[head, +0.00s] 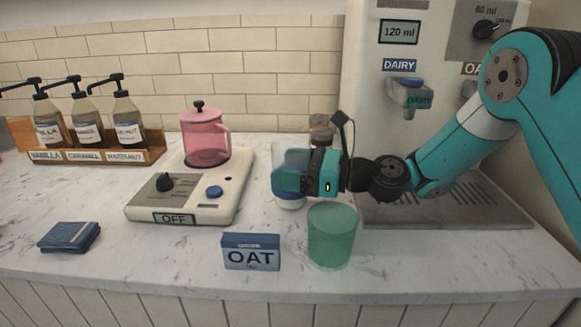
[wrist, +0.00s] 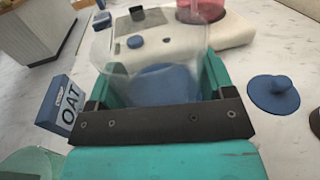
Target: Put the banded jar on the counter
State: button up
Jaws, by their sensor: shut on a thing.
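A clear jar (head: 289,157) with a blue lower part, which looks like the banded jar, is between the fingers of my gripper (head: 292,182). The wrist view shows the jar (wrist: 150,55) open at the top, blue inside toward the bottom, with a finger of my gripper (wrist: 157,88) on each side. My gripper is shut on it. The jar looks upright at the white marble counter (head: 100,205); I cannot tell whether its base touches. Fingers hide its middle in the head view.
A green cup (head: 332,236) and an OAT box (head: 250,251) stand in front of the jar. A scale-like base with a pink pitcher (head: 205,137) is left. A blue knobbed lid (wrist: 274,94) lies on the counter. The dispenser tray (head: 450,205) is right.

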jog(key=shift+f, duration=0.55)
jog(key=o, duration=1.3)
jog(key=shift+o, duration=0.2)
